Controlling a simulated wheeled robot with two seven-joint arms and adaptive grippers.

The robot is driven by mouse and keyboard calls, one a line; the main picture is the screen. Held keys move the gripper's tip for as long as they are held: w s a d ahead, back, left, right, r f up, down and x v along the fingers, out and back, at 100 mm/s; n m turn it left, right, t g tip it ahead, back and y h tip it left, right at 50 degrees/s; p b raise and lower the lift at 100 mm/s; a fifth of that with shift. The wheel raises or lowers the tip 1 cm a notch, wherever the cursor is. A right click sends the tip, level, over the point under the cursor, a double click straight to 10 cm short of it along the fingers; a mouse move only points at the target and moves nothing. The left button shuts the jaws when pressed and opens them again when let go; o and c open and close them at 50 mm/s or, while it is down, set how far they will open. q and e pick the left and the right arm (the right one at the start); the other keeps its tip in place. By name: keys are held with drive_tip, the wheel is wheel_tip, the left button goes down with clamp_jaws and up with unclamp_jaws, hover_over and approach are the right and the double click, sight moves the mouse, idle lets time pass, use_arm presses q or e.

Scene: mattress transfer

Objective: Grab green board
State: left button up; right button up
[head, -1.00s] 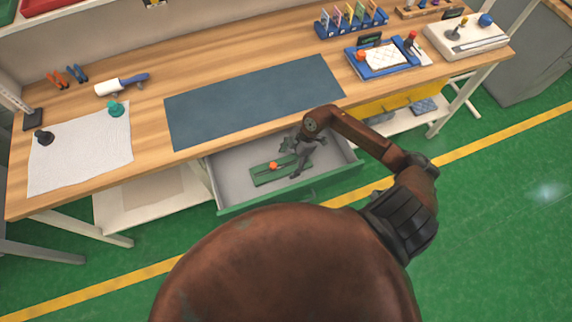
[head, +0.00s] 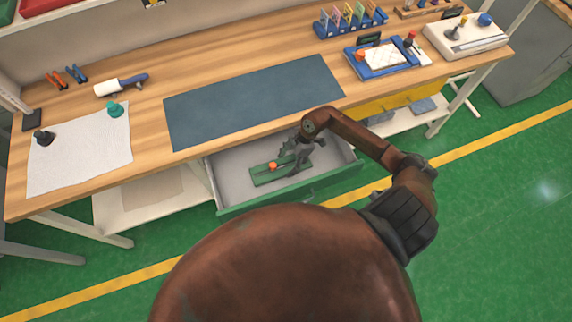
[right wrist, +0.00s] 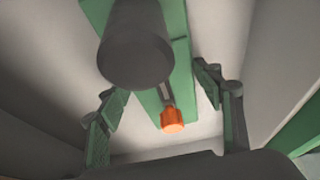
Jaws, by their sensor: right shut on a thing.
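The green board (head: 262,177) lies in the open drawer under the workbench, with an orange knob (head: 273,167) on it. My right gripper (head: 290,160) reaches down into the drawer and is shut on the board's right part in the head view. In the right wrist view, the green board (right wrist: 180,60) runs between the two fingers of my right gripper (right wrist: 158,97). The orange knob (right wrist: 172,120) and a dark grey cylinder (right wrist: 136,45) show over the board there. The cylinder and the fingers hide parts of the board. My left gripper is not in view.
The pale drawer (head: 228,182) has a green front (head: 330,183) and walls close around my gripper. The workbench edge is just above it. On the bench are a dark blue mat (head: 255,100), a white cloth (head: 80,150) and a blue tray (head: 355,63).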

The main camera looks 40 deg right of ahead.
drive_tip(key=shift+c, duration=1.1)
